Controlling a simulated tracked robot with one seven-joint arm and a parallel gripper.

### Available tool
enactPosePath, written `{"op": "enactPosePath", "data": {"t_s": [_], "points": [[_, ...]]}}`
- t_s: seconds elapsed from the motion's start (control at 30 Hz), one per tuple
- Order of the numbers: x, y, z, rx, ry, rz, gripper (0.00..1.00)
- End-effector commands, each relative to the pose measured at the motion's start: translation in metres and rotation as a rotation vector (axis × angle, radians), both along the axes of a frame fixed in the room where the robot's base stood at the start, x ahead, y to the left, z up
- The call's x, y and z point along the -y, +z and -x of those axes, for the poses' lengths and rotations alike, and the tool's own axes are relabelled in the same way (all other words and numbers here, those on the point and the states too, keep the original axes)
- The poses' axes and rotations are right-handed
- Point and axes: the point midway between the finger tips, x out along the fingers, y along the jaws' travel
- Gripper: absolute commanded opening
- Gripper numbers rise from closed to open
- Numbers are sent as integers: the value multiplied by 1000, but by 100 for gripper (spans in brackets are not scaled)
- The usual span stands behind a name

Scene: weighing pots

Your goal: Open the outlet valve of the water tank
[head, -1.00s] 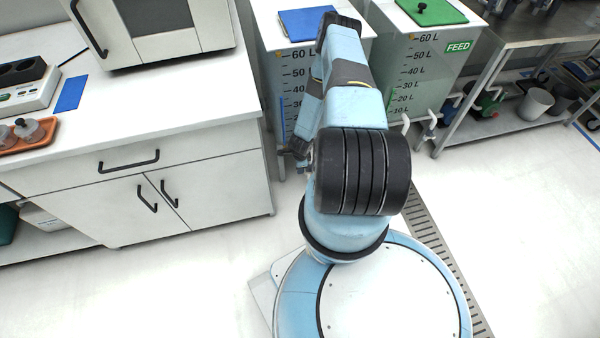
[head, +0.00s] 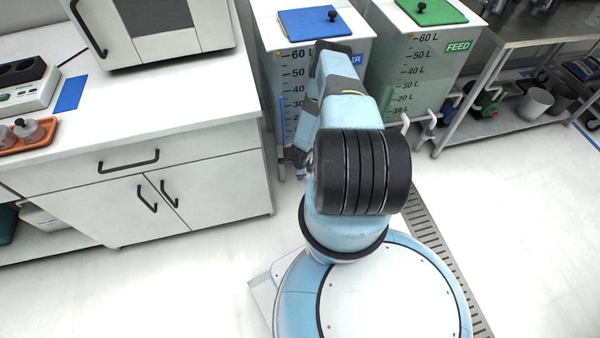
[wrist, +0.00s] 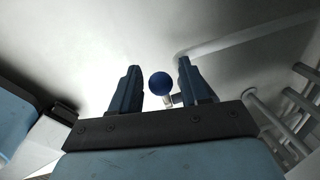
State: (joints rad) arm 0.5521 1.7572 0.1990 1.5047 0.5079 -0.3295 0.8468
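The tank with the blue lid (head: 300,24) and a litre scale stands behind my arm in the head view; its label is mostly hidden. In the wrist view a round blue knob (wrist: 160,83) on a short pale stem sits between the two fingers of my gripper (wrist: 160,65). I take it for the outlet valve's handle. The fingers are apart, with a gap on each side of the knob, and do not grip it. In the head view my gripper (head: 297,156) is a small dark shape low in front of the tank, and the valve is hidden there.
A second tank marked FEED (head: 425,60), with a green lid, stands to the right. A white cabinet (head: 150,185) stands close on the left. Pale pipes (wrist: 285,110) show at the right of the wrist view. A floor grate (head: 425,225) runs beside my base.

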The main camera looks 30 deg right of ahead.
Motion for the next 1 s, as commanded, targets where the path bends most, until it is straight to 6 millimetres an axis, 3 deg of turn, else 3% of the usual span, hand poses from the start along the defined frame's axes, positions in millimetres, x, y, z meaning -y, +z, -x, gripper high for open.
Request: {"op": "enactPosePath", "data": {"t_s": [0.47, 0.87, 1.0], "points": [[0, 0, 0, 0, -1, 0, 0], [0, 0, 1, -1, 0, -4, 0], [-9, 1, -1, 5, 12, -34, 0]]}}
